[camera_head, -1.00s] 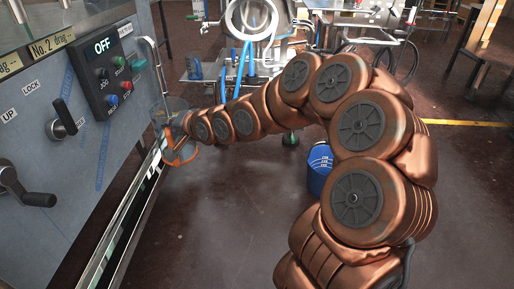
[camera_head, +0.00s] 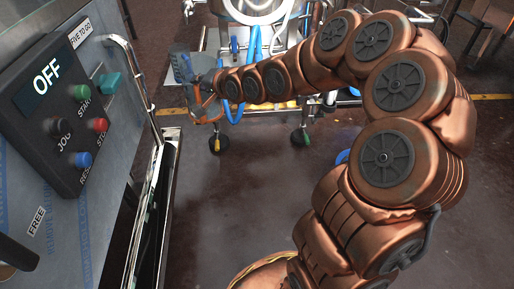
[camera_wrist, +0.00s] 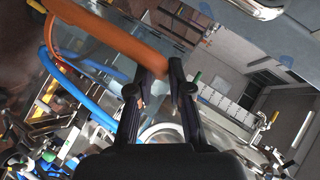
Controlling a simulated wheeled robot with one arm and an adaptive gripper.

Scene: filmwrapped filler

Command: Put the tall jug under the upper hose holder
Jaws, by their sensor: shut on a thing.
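My gripper (camera_wrist: 157,75) is shut on the orange handle (camera_wrist: 128,38) of a clear see-through jug. The jug's clear body (camera_wrist: 95,55) fills the upper left of the wrist view, tilted in that picture. In the head view the jug (camera_head: 181,66) is held up at the far end of my arm, and my gripper (camera_head: 205,108) is partly hidden by my wrist. Behind it stands a steel machine (camera_head: 258,10) with blue hoses (camera_head: 248,75). I cannot make out which part is the upper hose holder.
A control panel reading OFF (camera_head: 50,110) and a metal rail (camera_head: 140,195) stand close on the left. The steel machine's wheeled frame (camera_head: 275,110) stands ahead. Bare dark floor (camera_head: 235,200) lies between. A round tan rim (camera_head: 262,268) shows at the bottom.

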